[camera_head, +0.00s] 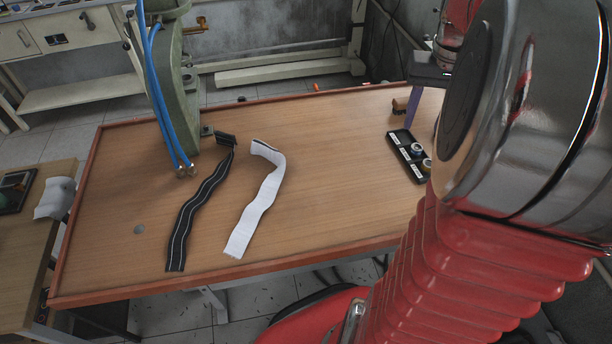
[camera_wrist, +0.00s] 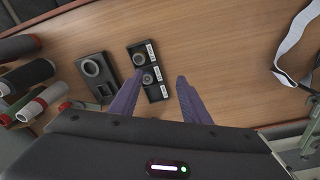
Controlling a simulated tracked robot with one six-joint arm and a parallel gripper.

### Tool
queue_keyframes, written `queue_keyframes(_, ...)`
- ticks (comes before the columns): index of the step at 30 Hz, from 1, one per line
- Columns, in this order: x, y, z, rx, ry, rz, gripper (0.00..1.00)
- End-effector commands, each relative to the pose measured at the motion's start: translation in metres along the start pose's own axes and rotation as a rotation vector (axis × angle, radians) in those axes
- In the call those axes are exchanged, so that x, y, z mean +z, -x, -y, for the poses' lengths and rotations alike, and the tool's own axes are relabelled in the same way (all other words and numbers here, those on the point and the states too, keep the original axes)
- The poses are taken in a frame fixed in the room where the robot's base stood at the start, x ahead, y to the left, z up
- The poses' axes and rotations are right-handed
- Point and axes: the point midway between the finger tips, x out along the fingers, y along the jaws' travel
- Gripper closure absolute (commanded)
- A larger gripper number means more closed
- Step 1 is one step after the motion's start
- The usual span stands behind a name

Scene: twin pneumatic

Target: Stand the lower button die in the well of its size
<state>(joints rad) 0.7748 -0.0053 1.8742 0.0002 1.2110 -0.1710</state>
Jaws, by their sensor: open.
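A small black tray (camera_wrist: 155,93) with labelled wells lies on the wooden table. The tray also shows in the head view (camera_head: 400,142). A dark block (camera_wrist: 101,88) with a round metal ring-like piece (camera_wrist: 91,67) lies left of the tray; I cannot tell which piece is the lower button die. My gripper (camera_wrist: 160,75) is open and empty, its purple fingers above the tray. One finger shows in the head view.
A green press (camera_head: 180,80) with blue hoses stands at the table's back left. A black strap (camera_head: 195,215) and a white strap (camera_head: 258,205) lie on the table. Dark, red and white rolls (camera_wrist: 30,85) lie left in the wrist view.

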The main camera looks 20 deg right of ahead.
Motion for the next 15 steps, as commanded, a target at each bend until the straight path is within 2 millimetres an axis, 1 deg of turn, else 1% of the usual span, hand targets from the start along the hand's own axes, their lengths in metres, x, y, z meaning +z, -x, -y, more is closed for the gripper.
queue_keyframes(1, 0.006, 0.006, 0.019, 0.001, 0.033, -0.021, 0.57)
queue_keyframes(6, 0.032, 0.017, 0.073, -0.004, 0.130, -0.093, 0.57)
queue_keyframes(11, 0.061, 0.024, 0.118, -0.017, 0.220, -0.158, 0.57)
queue_keyframes(15, 0.090, 0.027, 0.151, -0.037, 0.297, -0.217, 0.57)
